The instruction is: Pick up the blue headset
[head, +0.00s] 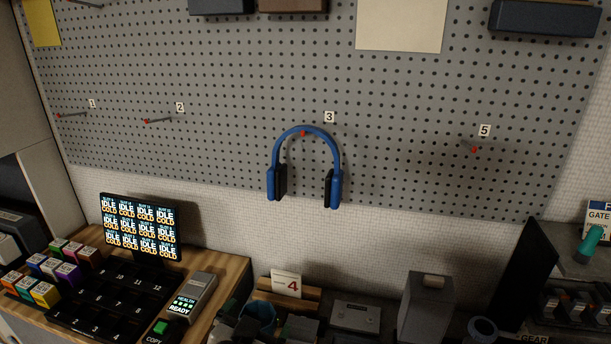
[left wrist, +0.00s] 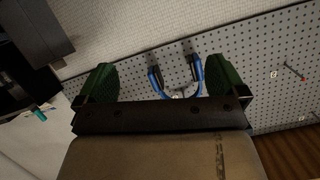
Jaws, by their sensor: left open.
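The blue headset (head: 306,130) hangs on a red-tipped peg below label 3 on the pegboard, band up and two dark-padded ear cups down. In the left wrist view the headset (left wrist: 197,72) looks upside down, and its band is partly hidden behind my gripper. My left gripper (left wrist: 164,82) is open, with its two green-padded fingers wide apart. The headset shows between and beyond the fingers, and nothing is held. I cannot clearly make out my left gripper in the head view. My right gripper is in neither view.
The grey pegboard (head: 400,110) has bare pegs by labels 1, 2 and 5 (head: 474,150). Below stand a lit status screen (head: 139,227), a black numbered tray, coloured boxes, a 4 sign (head: 287,283), a grey box (head: 427,308) and a dark upright panel (head: 524,275).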

